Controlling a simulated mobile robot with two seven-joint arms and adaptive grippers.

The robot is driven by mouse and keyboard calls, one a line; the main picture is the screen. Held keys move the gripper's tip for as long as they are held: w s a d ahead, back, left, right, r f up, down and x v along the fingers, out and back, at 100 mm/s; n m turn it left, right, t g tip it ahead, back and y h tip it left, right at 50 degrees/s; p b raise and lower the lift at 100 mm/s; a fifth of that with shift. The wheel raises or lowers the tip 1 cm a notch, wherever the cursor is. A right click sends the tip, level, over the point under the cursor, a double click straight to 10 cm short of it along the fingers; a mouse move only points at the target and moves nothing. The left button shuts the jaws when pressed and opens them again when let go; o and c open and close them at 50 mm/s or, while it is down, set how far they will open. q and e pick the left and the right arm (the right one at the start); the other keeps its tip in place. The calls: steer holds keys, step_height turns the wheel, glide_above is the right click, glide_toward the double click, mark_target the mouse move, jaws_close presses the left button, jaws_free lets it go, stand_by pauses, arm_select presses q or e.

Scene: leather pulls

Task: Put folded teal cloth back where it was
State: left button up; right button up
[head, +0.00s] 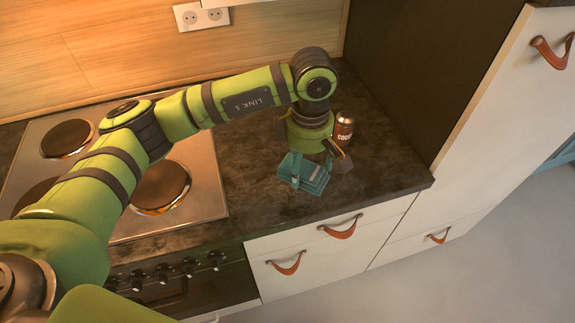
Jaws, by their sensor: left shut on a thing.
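The folded teal cloth (313,178) is at the right part of the dark countertop (252,196), near its front edge. My left gripper (322,163) reaches down from the wrist and is shut on the cloth. Part of the cloth is hidden behind the fingers, and I cannot tell whether it touches the counter or hangs just above it. My right gripper is not in view.
A brown can (344,128) stands close behind the gripper. A stove top (185,165) with several burners fills the left. A tall dark panel (420,70) bounds the counter on the right. The counter between stove and cloth is clear.

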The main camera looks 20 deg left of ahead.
mark_target(288, 159)
arm_select(q)
steer(key=w+a+f, duration=0.1)
steer(key=a+f+p, duration=0.1)
steer(key=a, duration=0.1)
steer(key=w+a+f, duration=0.1)
steer(key=shift+w+a+p, duration=0.3)
steer(key=shift+w, duration=0.05)
step_height(288, 159, down, 4)
steer(key=shift+r+p, duration=0.1)
steer(key=shift+p, duration=0.9)
steer(key=shift+f, duration=0.25)
steer(key=shift+f, duration=0.1)
steer(key=o, duration=1)
